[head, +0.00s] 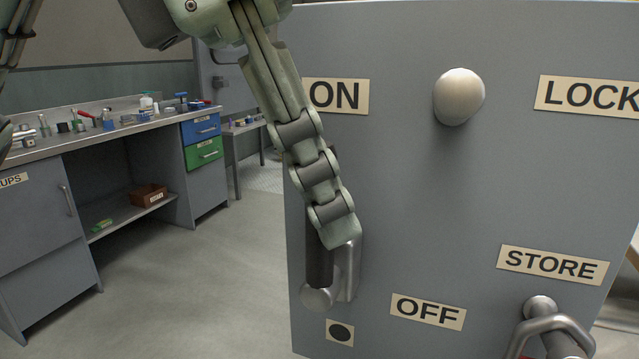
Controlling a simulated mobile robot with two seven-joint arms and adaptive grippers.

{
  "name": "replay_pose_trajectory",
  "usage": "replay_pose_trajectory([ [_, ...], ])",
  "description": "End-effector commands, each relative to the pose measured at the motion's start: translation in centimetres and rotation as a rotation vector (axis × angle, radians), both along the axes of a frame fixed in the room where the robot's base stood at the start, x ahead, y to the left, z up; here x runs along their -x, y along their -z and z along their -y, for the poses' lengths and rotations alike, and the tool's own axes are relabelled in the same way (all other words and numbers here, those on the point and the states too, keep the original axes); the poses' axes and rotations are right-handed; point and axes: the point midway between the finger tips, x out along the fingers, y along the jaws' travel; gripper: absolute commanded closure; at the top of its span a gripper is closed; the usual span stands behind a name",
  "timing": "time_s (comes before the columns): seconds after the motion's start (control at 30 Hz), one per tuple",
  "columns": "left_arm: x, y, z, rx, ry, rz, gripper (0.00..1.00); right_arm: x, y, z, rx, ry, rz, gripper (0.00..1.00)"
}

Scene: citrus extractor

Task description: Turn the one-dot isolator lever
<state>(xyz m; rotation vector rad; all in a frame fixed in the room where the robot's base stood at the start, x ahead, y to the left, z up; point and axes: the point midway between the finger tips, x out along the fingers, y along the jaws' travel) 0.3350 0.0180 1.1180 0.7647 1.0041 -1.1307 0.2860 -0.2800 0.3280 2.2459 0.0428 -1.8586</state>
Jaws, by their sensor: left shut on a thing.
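The one-dot isolator lever (319,262) is on the grey cabinet front, above a plate with one black dot (340,332). It has a dark grip and silver metal ends, and it points roughly upward from its low end. My left gripper (334,226) comes down from the top and is shut on the lever's upper part. Its segmented finger covers that part, and the other finger is hidden. An ON label (337,96) is above the lever and an OFF label (428,311) is to its lower right. My right gripper is not in view.
A second silver lever (548,324) is at the lower right, below a STORE label (552,264). A pale round knob (458,97) sticks out near the LOCK label (590,96). A workbench (120,130) with small items stands at left, with open floor before it.

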Motion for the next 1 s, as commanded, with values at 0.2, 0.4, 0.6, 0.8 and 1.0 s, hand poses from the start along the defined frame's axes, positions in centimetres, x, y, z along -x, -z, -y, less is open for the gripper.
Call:
replay_pose_trajectory([
  [0.2, 0.6, 0.1, 1.7, -0.192, 0.006, 0.066, 1.00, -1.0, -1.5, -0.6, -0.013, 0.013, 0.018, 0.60],
  [0.4, 1.1, 0.6, 3.1, -0.405, 0.001, 0.136, 1.00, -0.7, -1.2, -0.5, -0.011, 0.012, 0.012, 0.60],
  [0.6, 1.1, 0.9, 3.5, -0.467, 0.001, 0.152, 1.00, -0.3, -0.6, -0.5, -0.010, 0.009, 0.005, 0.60],
  [0.8, 1.1, 0.9, 3.5, -0.465, 0.000, 0.151, 1.00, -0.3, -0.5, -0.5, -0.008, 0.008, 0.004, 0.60],
  [1.0, 1.1, 0.9, 3.5, -0.464, 0.000, 0.151, 0.67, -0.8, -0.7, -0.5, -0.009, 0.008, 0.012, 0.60],
])
